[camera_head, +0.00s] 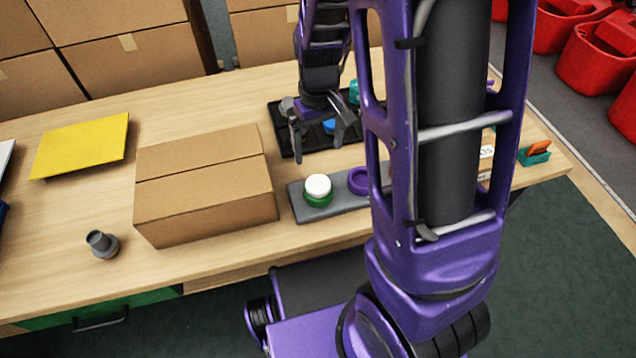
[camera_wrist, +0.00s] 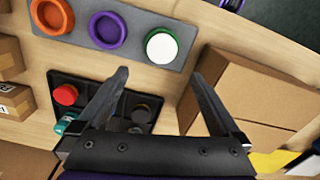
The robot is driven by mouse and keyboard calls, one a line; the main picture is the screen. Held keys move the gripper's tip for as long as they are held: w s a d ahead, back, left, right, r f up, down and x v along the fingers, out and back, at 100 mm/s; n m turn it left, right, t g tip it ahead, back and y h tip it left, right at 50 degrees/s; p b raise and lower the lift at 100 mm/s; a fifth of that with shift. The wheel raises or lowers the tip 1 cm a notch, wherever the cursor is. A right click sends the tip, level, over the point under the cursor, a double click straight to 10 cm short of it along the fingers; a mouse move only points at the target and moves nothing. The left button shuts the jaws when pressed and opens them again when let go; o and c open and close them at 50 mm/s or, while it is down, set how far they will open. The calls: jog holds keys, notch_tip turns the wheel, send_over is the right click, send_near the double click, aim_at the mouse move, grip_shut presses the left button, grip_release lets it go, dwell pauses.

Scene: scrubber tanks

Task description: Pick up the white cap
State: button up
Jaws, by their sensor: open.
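The white cap (camera_head: 318,185) sits on a green ring base at the left end of a grey block (camera_head: 305,213) on the table. In the wrist view the white cap (camera_wrist: 161,47) is at the right end of the block, its green rim around it. My gripper (camera_head: 320,150) is open and empty, above the black tray behind the block. In the wrist view my gripper (camera_wrist: 157,85) has its fingers spread wide, with the cap beyond and between their tips. The fingers are apart from the cap.
A closed cardboard box (camera_head: 205,185) stands just left of the block. A purple ring (camera_wrist: 107,29) and an orange ring (camera_wrist: 51,16) share the block. The black tray (camera_wrist: 88,83) holds a red cap (camera_wrist: 65,95) and several other pieces. A grey fitting (camera_head: 102,244) stands at the front left.

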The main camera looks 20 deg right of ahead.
jog(key=b, duration=0.1)
send_over(318, 184)
jog(key=f, duration=0.6)
jog(key=shift+w+d+f, duration=0.1)
jog(key=shift+w+d, duration=0.1)
jog(key=shift+w, duration=0.15)
jog(key=f, duration=0.1)
jog(key=f+b, duration=0.1)
jog(key=f, duration=0.3)
jog(key=shift+s+a+f, duration=0.1)
jog(key=shift+s, duration=0.25)
jog(key=c, duration=1.6)
